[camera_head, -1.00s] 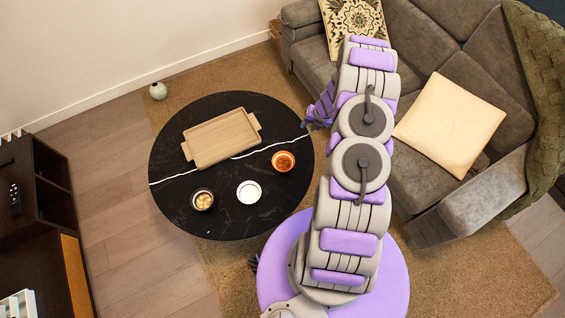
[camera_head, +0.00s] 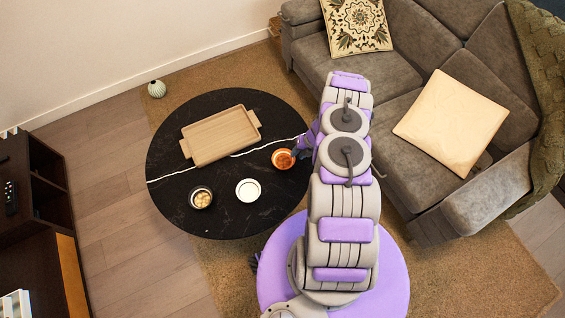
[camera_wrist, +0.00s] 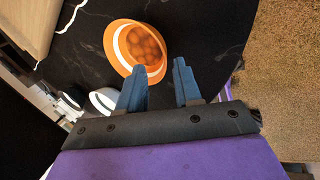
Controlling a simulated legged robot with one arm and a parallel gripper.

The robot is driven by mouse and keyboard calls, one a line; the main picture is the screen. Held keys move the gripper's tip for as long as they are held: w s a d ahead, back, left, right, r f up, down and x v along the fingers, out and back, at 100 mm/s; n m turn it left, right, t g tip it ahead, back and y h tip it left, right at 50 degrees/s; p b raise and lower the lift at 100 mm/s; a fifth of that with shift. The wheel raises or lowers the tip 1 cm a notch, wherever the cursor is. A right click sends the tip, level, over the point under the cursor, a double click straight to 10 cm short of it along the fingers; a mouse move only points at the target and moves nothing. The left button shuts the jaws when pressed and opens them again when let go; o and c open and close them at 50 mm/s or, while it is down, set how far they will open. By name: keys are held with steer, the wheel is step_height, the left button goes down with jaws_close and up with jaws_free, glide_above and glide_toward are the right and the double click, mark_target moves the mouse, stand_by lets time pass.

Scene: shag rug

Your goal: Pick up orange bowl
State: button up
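The orange bowl (camera_head: 283,159) sits on the round black table (camera_head: 225,215) near its right edge. In the wrist view the orange bowl (camera_wrist: 121,28) holds several round brownish-orange things and has a white band on its side. My gripper (camera_wrist: 158,75) is open, with its two blue fingers apart and nothing between them. The bowl is just beyond the fingertips, mostly in front of the left finger. In the head view my gripper (camera_head: 299,151) is at the bowl's right side; its fingers are small there and I cannot tell whether they touch the bowl.
A wooden tray (camera_head: 221,136) lies at the table's back. A white bowl (camera_head: 248,190) and a dark bowl with pale contents (camera_head: 201,198) stand at the front. The sofa (camera_head: 400,75) is close on the right. A small vase (camera_head: 157,89) stands behind the table.

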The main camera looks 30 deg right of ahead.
mark_target(289, 163)
steer(key=shift+d+f, duration=0.25)
steer(key=shift+f, duration=0.25)
steer(key=shift+w+f, duration=0.1)
steer(key=shift+f, duration=0.15)
steer(key=b+x, duration=0.1)
steer(key=x, duration=0.1)
steer(key=a+b+x, duration=0.1)
steer(key=x, duration=0.2)
steer(key=shift+r, duration=0.25)
steer(key=shift+d+r, duration=0.1)
steer(key=shift+d, duration=0.4)
steer(key=c, duration=0.3)
steer(key=shift+a, duration=0.3)
jaws_close()
